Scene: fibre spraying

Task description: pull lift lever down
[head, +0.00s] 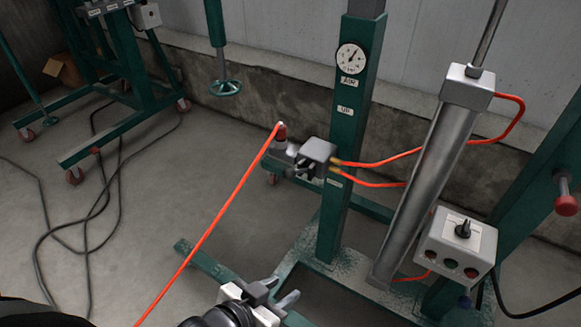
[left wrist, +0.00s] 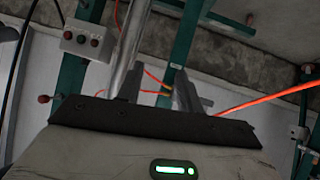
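A grey valve block (head: 318,152) is mounted on the green column (head: 345,120), between two small white labels. A short grey lever with a red tip (head: 281,132) sticks out to its left; I take this to be the lift lever. My left gripper (head: 279,291) is low in the head view, below the lever and clear of it. Its two fingers are apart with nothing between them; they also show in the left wrist view (left wrist: 158,88). In the wrist view the lever is largely hidden behind a finger. My right gripper is not in view.
A silver cylinder (head: 428,190) and a grey control box (head: 455,244) stand right of the column. Orange hoses (head: 380,162) run from the valve, and another orange hose (head: 205,235) crosses the front. A black cable (head: 45,215) lies on the floor at left.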

